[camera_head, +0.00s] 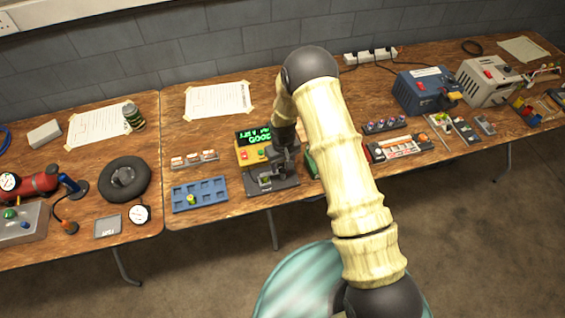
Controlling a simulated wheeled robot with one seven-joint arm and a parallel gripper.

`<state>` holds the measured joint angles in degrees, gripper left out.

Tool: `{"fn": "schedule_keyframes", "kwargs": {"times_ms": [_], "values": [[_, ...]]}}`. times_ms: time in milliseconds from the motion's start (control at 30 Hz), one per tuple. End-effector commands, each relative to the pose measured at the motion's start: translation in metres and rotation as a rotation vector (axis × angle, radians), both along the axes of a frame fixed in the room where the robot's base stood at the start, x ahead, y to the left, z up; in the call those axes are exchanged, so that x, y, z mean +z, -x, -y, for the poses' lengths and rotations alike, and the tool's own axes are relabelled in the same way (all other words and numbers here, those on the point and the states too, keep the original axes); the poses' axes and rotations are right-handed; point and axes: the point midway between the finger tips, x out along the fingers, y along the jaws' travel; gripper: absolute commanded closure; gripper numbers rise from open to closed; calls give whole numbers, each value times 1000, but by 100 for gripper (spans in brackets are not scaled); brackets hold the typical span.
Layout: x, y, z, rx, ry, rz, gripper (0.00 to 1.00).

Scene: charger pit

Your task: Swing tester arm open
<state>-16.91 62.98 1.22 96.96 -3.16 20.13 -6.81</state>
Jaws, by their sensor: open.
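The tester (245,155) stands near the front edge of the wooden table, with a yellow body and a lit green display on top. Its dark base plate (285,186) lies in front, towards the table edge. My gripper (283,160) is open and hangs over the right side of the tester, just above the base. The tester's arm cannot be told apart from my dark gripper at this size, so its position is unclear. I cannot tell whether my fingers touch it.
A blue tray (213,190) with one small yellow-green item lies left of the tester. A row of small cells (194,158) sits behind the tray. A green item (311,163) lies close on the right, partly behind my arm. Blue (419,92) and beige (487,84) units stand farther right.

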Motion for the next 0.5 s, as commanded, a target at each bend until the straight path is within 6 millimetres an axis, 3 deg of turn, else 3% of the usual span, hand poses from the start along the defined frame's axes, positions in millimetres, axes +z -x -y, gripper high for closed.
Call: {"fn": "schedule_keyframes", "kwargs": {"times_ms": [367,500], "values": [[-6,0,0,0,0,1,48],[-6,0,0,0,0,1,75]]}}
